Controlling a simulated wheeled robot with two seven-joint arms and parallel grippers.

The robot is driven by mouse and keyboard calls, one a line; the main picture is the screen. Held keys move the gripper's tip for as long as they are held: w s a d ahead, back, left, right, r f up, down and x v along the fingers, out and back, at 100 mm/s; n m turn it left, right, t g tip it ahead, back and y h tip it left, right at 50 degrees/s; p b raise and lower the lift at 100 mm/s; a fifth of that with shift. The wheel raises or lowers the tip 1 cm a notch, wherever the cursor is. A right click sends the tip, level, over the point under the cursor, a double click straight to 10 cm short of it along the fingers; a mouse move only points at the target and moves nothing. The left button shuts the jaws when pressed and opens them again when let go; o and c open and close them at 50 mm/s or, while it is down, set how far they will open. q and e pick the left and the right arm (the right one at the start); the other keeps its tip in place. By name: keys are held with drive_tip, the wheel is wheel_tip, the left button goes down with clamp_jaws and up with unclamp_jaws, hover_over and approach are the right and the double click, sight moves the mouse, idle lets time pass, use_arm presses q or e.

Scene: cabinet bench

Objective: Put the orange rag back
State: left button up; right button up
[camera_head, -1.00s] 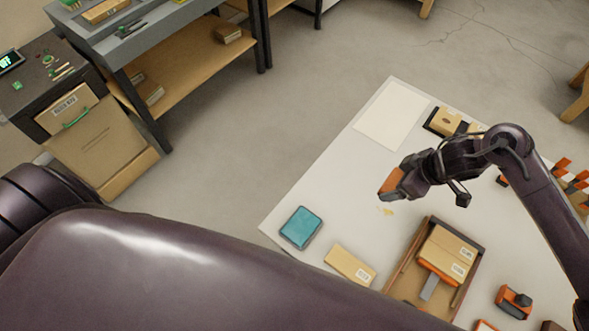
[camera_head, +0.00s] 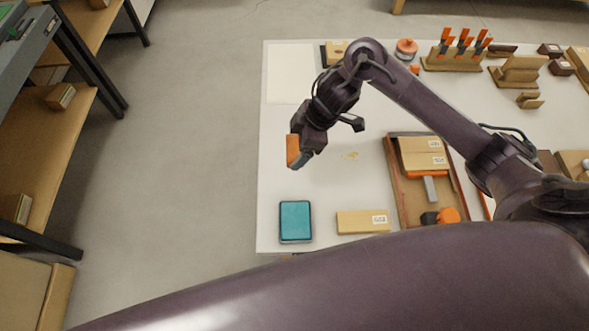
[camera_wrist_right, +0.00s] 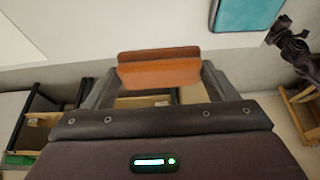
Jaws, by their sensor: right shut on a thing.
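My right gripper (camera_head: 301,142) is shut on the orange rag (camera_head: 293,151), a small folded block. It holds the rag above the left side of the white table, up and away from the teal pad. In the right wrist view the rag (camera_wrist_right: 158,71) sits across the fingertips, with a darker brown upper strip. The left gripper does not show in the head view. A dark jointed part at the right of the wrist view (camera_wrist_right: 290,45) may be my left wrist and gripper; its jaws cannot be made out.
The white table (camera_head: 285,180) carries a teal pad (camera_head: 295,221), a cardboard box (camera_head: 362,222) and a brown tray (camera_head: 396,205) holding a box and an orange-handled tool. A rack of orange-handled tools (camera_head: 458,56) stands at the back. A shelved bench (camera_head: 45,130) is at left, with open floor between.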

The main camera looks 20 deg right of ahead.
drive_tip(key=f, duration=0.2)
drive_tip(key=f+b, duration=0.1)
drive_tip(key=f, duration=0.3)
drive_tip(key=shift+a+b, duration=0.25)
drive_tip(key=shift+b, duration=0.05)
drive_tip(key=shift+f, duration=0.25)
wheel_tip(320, 180, down, 4)
drive_tip(key=shift+f+b, duration=0.2)
drive_tip(key=shift+b, duration=0.2)
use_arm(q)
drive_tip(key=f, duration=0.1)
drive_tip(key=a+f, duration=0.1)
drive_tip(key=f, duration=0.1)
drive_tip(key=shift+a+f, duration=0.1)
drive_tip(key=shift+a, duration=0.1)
use_arm(e)
drive_tip(key=shift+d, duration=0.1)
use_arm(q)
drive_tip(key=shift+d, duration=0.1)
use_arm(e)
drive_tip(key=shift+f, duration=0.1)
drive_tip(key=o, duration=0.9)
drive_tip(key=shift+c, duration=0.2)
